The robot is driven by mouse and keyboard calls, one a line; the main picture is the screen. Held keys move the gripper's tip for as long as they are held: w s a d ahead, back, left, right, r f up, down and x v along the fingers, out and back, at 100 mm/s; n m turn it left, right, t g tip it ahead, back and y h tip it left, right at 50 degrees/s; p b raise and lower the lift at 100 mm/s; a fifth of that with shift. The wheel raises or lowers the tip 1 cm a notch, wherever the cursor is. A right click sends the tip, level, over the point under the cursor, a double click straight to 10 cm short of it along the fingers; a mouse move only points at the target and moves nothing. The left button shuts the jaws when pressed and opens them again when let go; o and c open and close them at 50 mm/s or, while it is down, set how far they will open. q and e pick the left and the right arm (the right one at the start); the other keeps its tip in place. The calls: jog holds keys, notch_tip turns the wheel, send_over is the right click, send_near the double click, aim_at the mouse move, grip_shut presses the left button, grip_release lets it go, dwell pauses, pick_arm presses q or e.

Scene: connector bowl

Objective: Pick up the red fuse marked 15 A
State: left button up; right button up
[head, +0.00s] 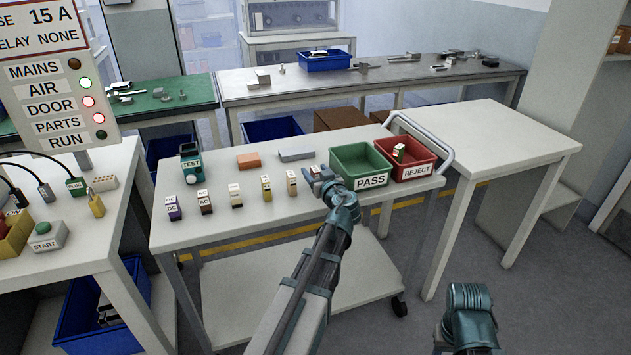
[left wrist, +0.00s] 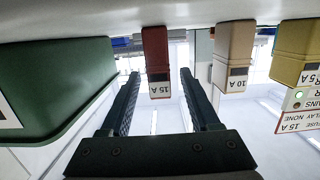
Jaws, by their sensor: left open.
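The red fuse marked 15 A (left wrist: 156,55) stands on the trolley top; in the left wrist view, which is upside down, its label reads 15 A. In the head view the fuse (head: 315,170) is partly hidden by my left gripper (head: 322,182). My left gripper (left wrist: 161,75) is open, and the fuse appears between its fingertips in the wrist view, with gaps on both sides. I cannot tell how far the fingers reach along it. Part of my right arm shows at the bottom right of the head view; its gripper is out of frame.
A tan 10 A fuse (left wrist: 233,55) and a yellow 5 A fuse (left wrist: 297,55) stand beside it. The green PASS bin (head: 361,166) is close on the other side, then the red REJECT bin (head: 411,158). A sign (head: 45,25) reads 15 A, DELAY NONE.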

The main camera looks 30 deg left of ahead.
pick_arm(q)
grip_shut()
dwell(0.3)
jog(key=shift+r, duration=0.1)
pick_arm(e)
jog(key=shift+r, duration=0.1)
